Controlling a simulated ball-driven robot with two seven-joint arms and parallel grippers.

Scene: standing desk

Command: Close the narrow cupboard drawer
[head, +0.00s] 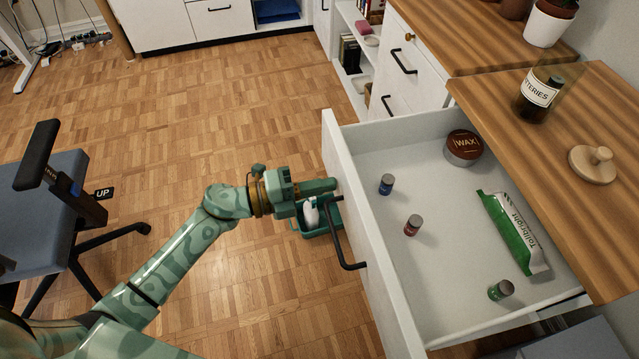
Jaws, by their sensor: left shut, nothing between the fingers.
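The white drawer (352,178) is pulled out from under a wooden top at the right. Its dark bar handle (340,240) is on the front panel, which faces left. My left gripper (334,186) is shut and empty. Its fingertips are close to the front panel, near the upper end of the handle; I cannot tell whether they touch. My right gripper is not in view.
A teal caddy (318,222) with a white bottle stands on the floor beyond the handle. A grey office chair (50,190) is at the left. A jar labelled BATTERIES (538,95) and a wooden lid (594,164) stand on the top. Open parquet floor lies between.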

